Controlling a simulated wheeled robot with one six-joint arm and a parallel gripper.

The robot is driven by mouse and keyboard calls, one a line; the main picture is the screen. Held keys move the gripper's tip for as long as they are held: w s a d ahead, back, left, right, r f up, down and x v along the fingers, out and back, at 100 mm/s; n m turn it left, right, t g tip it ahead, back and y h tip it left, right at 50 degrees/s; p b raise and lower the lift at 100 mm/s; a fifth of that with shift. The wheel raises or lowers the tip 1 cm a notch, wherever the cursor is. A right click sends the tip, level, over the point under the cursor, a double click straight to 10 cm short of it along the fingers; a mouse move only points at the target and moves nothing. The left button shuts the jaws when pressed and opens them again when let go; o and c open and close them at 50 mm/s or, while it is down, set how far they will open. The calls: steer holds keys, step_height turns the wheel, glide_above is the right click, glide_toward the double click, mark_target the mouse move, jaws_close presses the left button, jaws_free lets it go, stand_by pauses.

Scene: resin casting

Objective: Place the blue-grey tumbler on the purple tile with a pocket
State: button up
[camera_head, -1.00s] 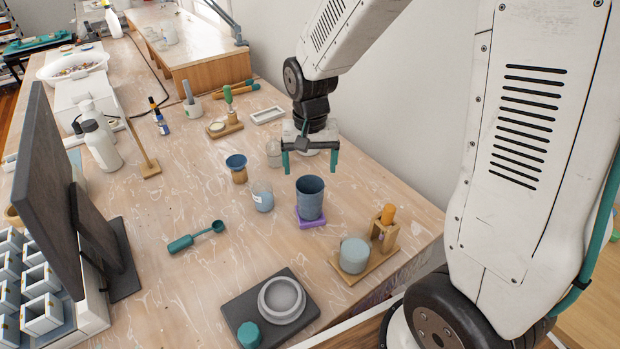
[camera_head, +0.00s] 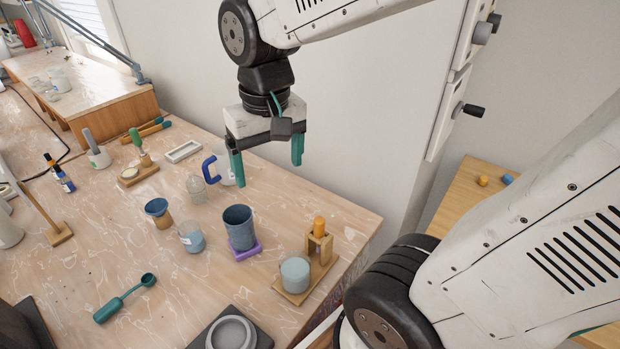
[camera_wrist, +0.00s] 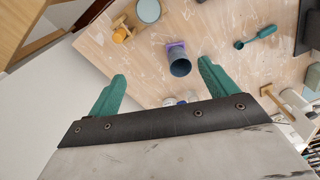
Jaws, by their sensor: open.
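The blue-grey tumbler (camera_head: 239,228) stands upright on the purple tile (camera_head: 245,251); the tile's edges show around its base. In the wrist view the tumbler (camera_wrist: 180,66) and the tile (camera_wrist: 175,45) show beyond my fingertips, seen from above. The tile's pocket is hidden under the tumbler. My gripper (camera_head: 267,172) is open and empty, raised above the table behind the tumbler, with nothing between its teal fingers. It also shows in the wrist view (camera_wrist: 162,72), clear of the tumbler.
A wooden stand with an orange-handled tool (camera_head: 320,235) and a pale cup (camera_head: 295,273) is right of the tile. A blue-liquid beaker (camera_head: 191,237) and a funnel-topped cup (camera_head: 158,210) stand left. A teal scoop (camera_head: 124,298) lies front left. A blue-handled jug (camera_head: 211,170) stands behind.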

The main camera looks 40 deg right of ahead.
steer(key=s+r+n, duration=0.1)
steer(key=s, duration=0.8)
steer(key=shift+s+d+r+n, duration=0.15)
steer(key=shift+s+d+n, duration=0.2)
steer(key=shift+d+n, duration=0.1)
stand_by(0.4)
